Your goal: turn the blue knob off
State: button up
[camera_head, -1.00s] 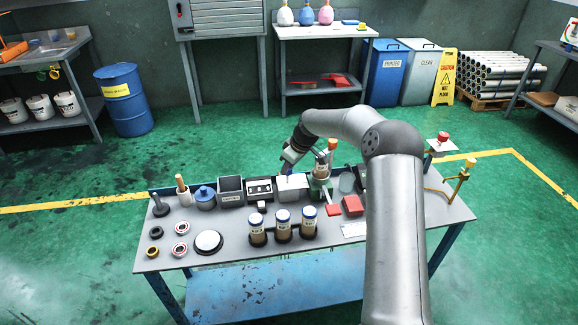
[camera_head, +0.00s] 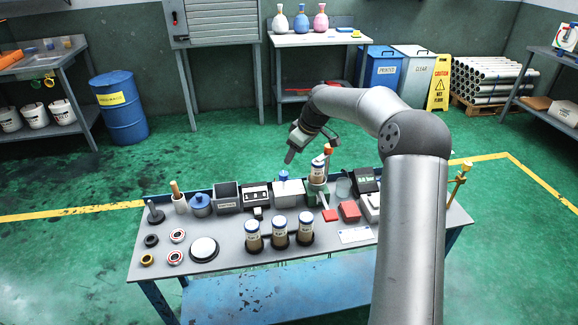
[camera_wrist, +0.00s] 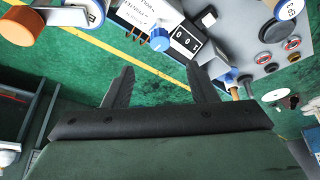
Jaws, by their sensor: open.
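The blue knob (camera_head: 284,175) sits on a white box (camera_head: 287,194) in the back row of the workbench. It also shows in the wrist view (camera_wrist: 160,39), beyond and between my fingertips. My gripper (camera_head: 289,158) is above and behind the box in the head view. In the wrist view my gripper (camera_wrist: 163,82) has its two dark fingers wide apart, with nothing between them and clear of the knob. The knob's on or off position is too small to read.
A dark counter box (camera_head: 256,195) stands left of the white box. A green holder with a brown jar (camera_head: 317,172) stands close on the right. Three capped jars (camera_head: 279,234) stand in front. Rings and a white disc (camera_head: 203,249) lie at the left.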

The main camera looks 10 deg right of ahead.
jog(key=v, duration=0.7)
jog(key=s+a+m+g+h, duration=0.1)
jog(key=s+a, duration=0.2)
jog(key=s, duration=0.4)
jog(key=s+a+m+h, duration=0.1)
jog(key=s+a, duration=0.3)
jog(key=s, duration=0.3)
jog(key=s+f+m+g, duration=0.1)
jog(key=s+f+m, duration=0.1)
jog(key=s, duration=1.2)
jog(key=s+f+m+h, duration=0.1)
jog(key=s+f+m, duration=0.2)
jog(key=s, duration=1.2)
jog(key=shift+d+f+m+g, duration=0.3)
jog(key=shift+d+m+g, duration=0.15)
jog(key=shift+m, duration=0.35)
